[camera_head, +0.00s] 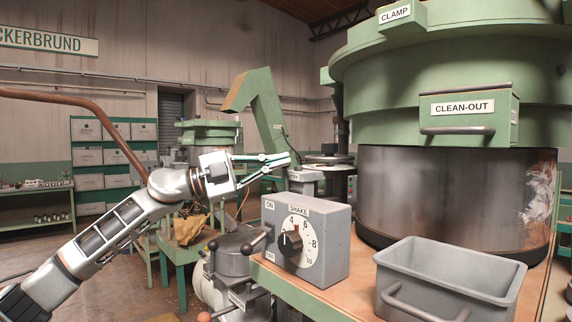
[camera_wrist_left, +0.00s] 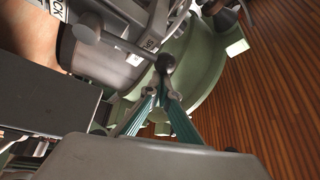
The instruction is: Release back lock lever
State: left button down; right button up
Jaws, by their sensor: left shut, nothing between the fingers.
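My left gripper (camera_head: 289,157) reaches in from the left, above and behind the grey SHAKE box. Its fingers meet at the tips and hold nothing. In the left wrist view its fingertips (camera_wrist_left: 163,94) lie just below a dark ball knob (camera_wrist_left: 165,62) on a grey rod; I cannot tell whether they touch. A label ending in "CK" (camera_wrist_left: 58,9) shows there at top left. In the head view, a black-knobbed lever (camera_head: 248,247) stands on the grey pot (camera_head: 233,258) left of the box. I cannot tell which of these is the back lock lever. My right gripper is out of view.
The SHAKE box (camera_head: 335,245) with its dial stands below and right of the gripper. A grey tray (camera_head: 440,250) and the large green CLEAN-OUT hopper (camera_head: 460,125) fill the right. A green slanted post (camera_head: 262,110) rises behind the fingers.

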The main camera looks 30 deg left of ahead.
pick_arm(q)
jog(key=shift+w+a+f+n+t+y, duration=0.2)
jog(key=shift+a+n+t, duration=0.35)
jog(key=shift+n, duration=0.35)
jog(key=shift+w+a+f+n+t+y, duration=0.1)
jog(key=shift+w+a+n+t, duration=0.15)
jog(key=shift+a+n+t, duration=0.4)
jog(key=shift+w+a+f+n+t+y, duration=0.1)
jog(key=shift+w+a+n+t, duration=0.15)
jog(key=shift+a+n, duration=0.65)
jog(key=shift+d+n, duration=0.25)
jog(key=shift+n, duration=0.1)
jog(key=shift+p, duration=0.3)
